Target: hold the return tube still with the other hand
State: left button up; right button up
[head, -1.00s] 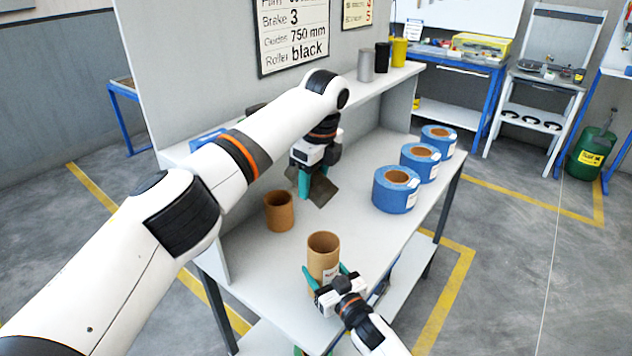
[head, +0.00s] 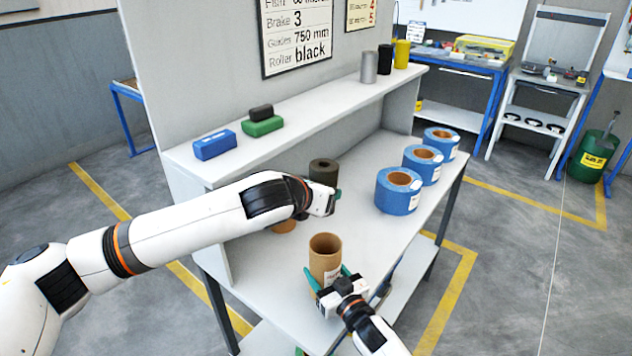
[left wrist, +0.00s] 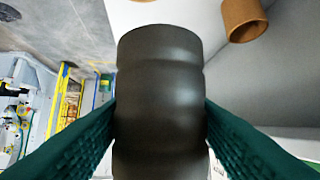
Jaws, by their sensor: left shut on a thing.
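My left gripper (head: 333,202) is shut on a dark hollow roll (head: 323,171), upright over the bench. In the left wrist view the dark roll (left wrist: 162,95) fills the space between both fingers. A second brown tube (head: 285,227) is mostly hidden behind my left arm; a brown tube also shows in the left wrist view (left wrist: 243,18).
Several blue rolls (head: 398,190) stand along the right side of the bench (head: 375,245). The shelf behind (head: 310,112) holds a blue block (head: 214,145), a green block (head: 262,126) with a dark one, and upright cylinders. The bench between right gripper and blue rolls is clear.

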pick_arm(q)
jog(key=shift+s+d+m+h, duration=0.35)
jog(key=shift+s+m+h, duration=0.45)
jog(key=shift+h, duration=0.2)
jog(key=shift+s+d+f+h, duration=0.15)
jog(key=shift+s+f+h, duration=0.05)
jog(key=shift+h, duration=0.1)
notch_tip(320, 180, down, 8)
notch_tip(320, 180, down, 2)
jog(key=shift+s+f, duration=0.15)
jog(key=shift+f, duration=0.1)
grip_shut()
pick_arm(e)
jog(key=shift+s+a+r, duration=0.1)
pick_arm(q)
jog(key=shift+f, duration=0.75)
pick_arm(e)
jog(key=shift+s+r, duration=0.1)
pick_arm(q)
jog(key=o, duration=1.3)
grip_release()
jog(key=shift+o, duration=0.4)
jog(key=shift+r, duration=0.1)
pick_arm(e)
jog(key=shift+w, duration=0.2)
